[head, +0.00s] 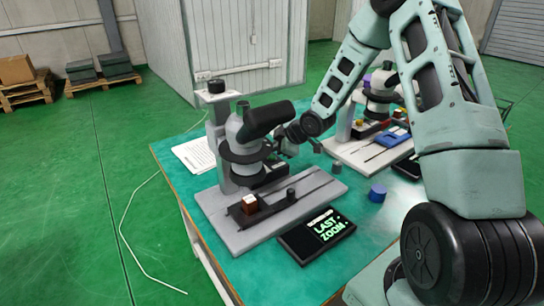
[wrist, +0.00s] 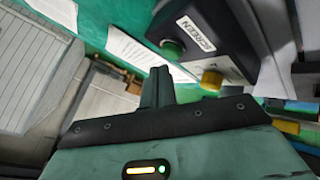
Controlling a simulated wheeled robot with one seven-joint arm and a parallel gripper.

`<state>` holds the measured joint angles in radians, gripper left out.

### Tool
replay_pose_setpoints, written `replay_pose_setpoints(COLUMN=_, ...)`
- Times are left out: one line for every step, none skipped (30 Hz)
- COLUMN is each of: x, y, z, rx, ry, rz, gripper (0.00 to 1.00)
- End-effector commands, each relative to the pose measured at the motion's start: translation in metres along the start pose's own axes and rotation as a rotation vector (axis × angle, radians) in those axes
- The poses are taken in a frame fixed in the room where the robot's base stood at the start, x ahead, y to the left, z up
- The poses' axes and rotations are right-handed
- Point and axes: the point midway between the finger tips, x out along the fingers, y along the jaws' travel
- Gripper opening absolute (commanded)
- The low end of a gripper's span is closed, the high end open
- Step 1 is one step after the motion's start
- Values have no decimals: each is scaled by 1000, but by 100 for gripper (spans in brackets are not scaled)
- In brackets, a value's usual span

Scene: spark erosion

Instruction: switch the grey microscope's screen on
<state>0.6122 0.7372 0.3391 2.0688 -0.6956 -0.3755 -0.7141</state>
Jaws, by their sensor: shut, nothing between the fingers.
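The grey microscope (head: 243,135) stands upright on a grey base plate (head: 225,222) at the front left of the table in the head view. The flat screen (head: 318,235) in front of its base is lit with green text reading "LAST ZOOM". In the wrist view a dark control box (wrist: 225,25) bears a label "SCREEN" (wrist: 195,33) beside a green button (wrist: 173,48), with a yellow button (wrist: 211,80) nearby. My gripper (wrist: 158,73) is shut and empty, below and left of the green button in the picture, seemingly apart from it. In the head view its fingertips are hidden near the microscope.
A second microscope (head: 381,90) stands behind to the right, partly hidden by my arm. A blue cylinder (head: 377,193) stands on the teal table (head: 300,165) between the two. A paper sheet (head: 194,155) lies at the left edge. A brown block (head: 249,203) sits on the stage.

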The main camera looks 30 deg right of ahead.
Motion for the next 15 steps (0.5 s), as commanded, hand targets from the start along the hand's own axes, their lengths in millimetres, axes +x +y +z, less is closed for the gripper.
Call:
replay_pose_setpoints(x=0, y=0, z=0, rx=0, ry=0, rz=0, gripper=0)
replay_pose_setpoints(x=0, y=0, z=0, rx=0, ry=0, rz=0, gripper=0)
replay_pose_setpoints(x=0, y=0, z=0, rx=0, ry=0, rz=0, gripper=0)
replay_pose_setpoints(x=0, y=0, z=0, rx=0, ry=0, rz=0, gripper=0)
replay_pose_setpoints(x=0, y=0, z=0, rx=0, ry=0, rz=0, gripper=0)
replay_pose_setpoints(x=0, y=0, z=0, rx=0, ry=0, rz=0, gripper=0)
replay_pose_setpoints(x=0, y=0, z=0, rx=0, ry=0, rz=0, gripper=0)
replay_pose_setpoints(x=0, y=0, z=0, rx=0, ry=0, rz=0, gripper=0)
replay_pose_setpoints(x=1, y=-1, z=1, rx=0, ry=0, rz=0, gripper=0)
replay_pose_setpoints(x=2, y=-2, z=1, rx=0, ry=0, rz=0, gripper=0)
replay_pose_setpoints(x=3, y=-2, z=2, rx=0, ry=0, rz=0, gripper=0)
replay_pose_setpoints(x=4, y=-3, z=3, rx=0, ry=0, rz=0, gripper=0)
replay_pose_setpoints(x=5, y=-4, z=4, rx=0, ry=0, rz=0, gripper=0)
replay_pose_setpoints(x=5, y=-4, z=4, rx=0, ry=0, rz=0, gripper=0)
replay_pose_setpoints(x=6, y=-4, z=5, rx=0, ry=0, rz=0, gripper=0)
